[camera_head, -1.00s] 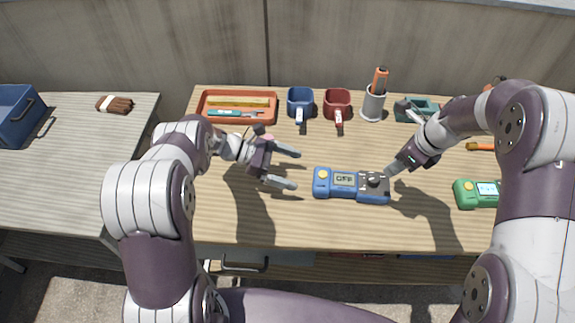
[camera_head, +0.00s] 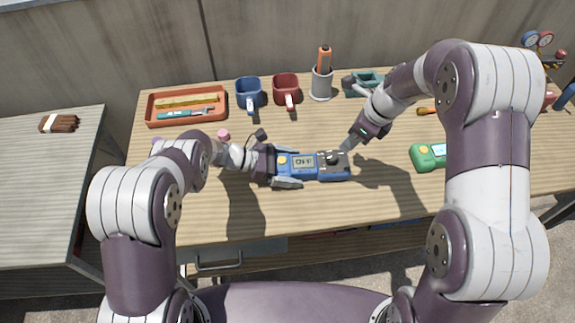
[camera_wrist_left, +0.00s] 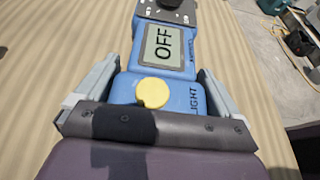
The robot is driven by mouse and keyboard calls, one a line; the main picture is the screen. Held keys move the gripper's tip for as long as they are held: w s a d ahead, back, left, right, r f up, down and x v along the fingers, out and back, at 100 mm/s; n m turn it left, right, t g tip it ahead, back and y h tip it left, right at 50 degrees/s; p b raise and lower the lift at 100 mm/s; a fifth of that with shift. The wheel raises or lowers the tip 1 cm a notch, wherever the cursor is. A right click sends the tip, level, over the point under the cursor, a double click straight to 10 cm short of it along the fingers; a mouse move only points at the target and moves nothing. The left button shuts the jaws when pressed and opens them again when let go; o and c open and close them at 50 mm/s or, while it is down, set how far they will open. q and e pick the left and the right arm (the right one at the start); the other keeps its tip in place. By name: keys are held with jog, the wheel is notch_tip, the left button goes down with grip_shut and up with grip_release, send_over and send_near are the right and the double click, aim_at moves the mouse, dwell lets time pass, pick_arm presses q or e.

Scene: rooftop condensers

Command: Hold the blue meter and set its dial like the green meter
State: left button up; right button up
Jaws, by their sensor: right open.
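The blue meter (camera_head: 311,175) lies on the wooden table, its screen reading OFF; its yellow button and OFF screen also fill the left wrist view (camera_wrist_left: 160,68). My left gripper (camera_head: 286,165) has its fingers on either side of the meter's yellow-button end; I cannot tell whether both press on it. The black dial (camera_head: 333,158) is at the other end. My right gripper (camera_head: 349,143) is open, pointing down close to the dial; contact is unclear. The green meter (camera_head: 424,157) lies to the right, partly covered by my right arm, its dial hidden.
Along the back are an orange tray (camera_head: 187,122) with tools, a blue mug (camera_head: 248,91), a red mug (camera_head: 286,87) and a grey cup (camera_head: 321,88) with an orange-handled tool. A side table (camera_head: 50,190) stands left. The table front is clear.

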aim_at(332, 156)
pick_arm(q)
jog(key=c, duration=0.5)
jog(key=shift+c, duration=0.7)
pick_arm(e)
jog(key=o, duration=0.3)
jog(key=shift+o, duration=0.2)
jog(key=a+n, duration=0.2)
jog(key=w+a+n, duration=0.1)
jog(key=a+n, duration=0.1)
jog(key=a, duration=0.1)
jog(key=shift+w+r+n+g, duration=0.2)
jog(key=shift+n+g, duration=0.1)
jog(key=f+n+h, duration=0.1)
jog(key=f+n, duration=0.2)
jog(key=n, duration=0.2)
jog(key=d+f+n+h, duration=0.1)
jog(key=f+n, duration=0.2)
jog(key=n, duration=0.2)
jog(key=f+n+g+h, duration=0.1)
jog(key=f+n, duration=0.2)
jog(key=n, duration=0.2)
jog(key=shift+w+d+f+n+h, duration=0.2)
jog(key=shift+w+n+h, duration=0.1)
jog(key=shift+n, duration=0.1)
